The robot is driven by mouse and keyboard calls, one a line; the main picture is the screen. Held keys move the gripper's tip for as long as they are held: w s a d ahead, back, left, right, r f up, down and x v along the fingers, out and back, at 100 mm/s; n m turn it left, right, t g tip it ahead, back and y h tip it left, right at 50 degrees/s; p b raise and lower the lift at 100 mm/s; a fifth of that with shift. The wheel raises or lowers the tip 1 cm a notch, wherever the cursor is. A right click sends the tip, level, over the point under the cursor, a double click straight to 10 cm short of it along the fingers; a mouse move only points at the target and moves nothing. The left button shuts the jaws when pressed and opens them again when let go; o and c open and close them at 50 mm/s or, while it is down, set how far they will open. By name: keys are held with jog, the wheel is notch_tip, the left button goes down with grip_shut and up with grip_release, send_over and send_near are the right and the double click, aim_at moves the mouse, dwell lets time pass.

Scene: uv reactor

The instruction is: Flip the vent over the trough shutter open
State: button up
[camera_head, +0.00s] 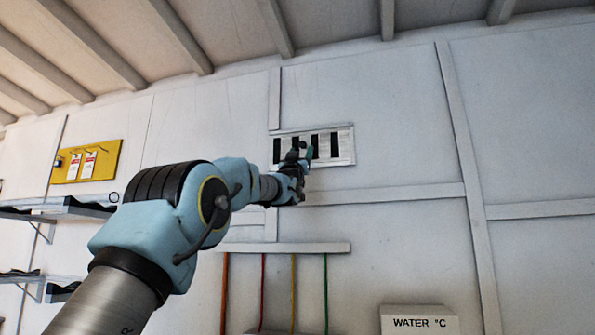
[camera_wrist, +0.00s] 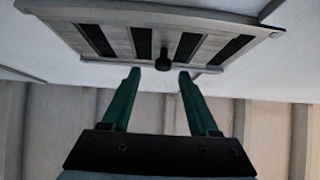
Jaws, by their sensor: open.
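The vent (camera_head: 343,146) is a pale framed panel on the white wall with several dark vertical slots. It also shows in the wrist view (camera_wrist: 117,42), across the top, with a small dark knob (camera_wrist: 163,61) at the middle of its edge nearest my gripper. My gripper (camera_wrist: 158,72) has two green fingers, apart and empty. The knob lies close by the gap between the fingertips; whether either finger touches it I cannot tell. In the head view my gripper (camera_head: 307,155) is in front of the vent and covers part of its lower middle.
A yellow board with tags (camera_head: 107,160) hangs on the wall at left, above dark shelves (camera_head: 62,207). Below the vent are a pale ledge (camera_head: 285,248) and several coloured pipes. A "WATER °C" box (camera_head: 420,321) is at lower right. The wall right of the vent is clear.

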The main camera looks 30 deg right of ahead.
jog(key=b+v, duration=0.3)
jog(key=v, duration=0.3)
jog(key=shift+s+a+f+b, duration=0.15)
jog(key=shift+b, duration=0.25)
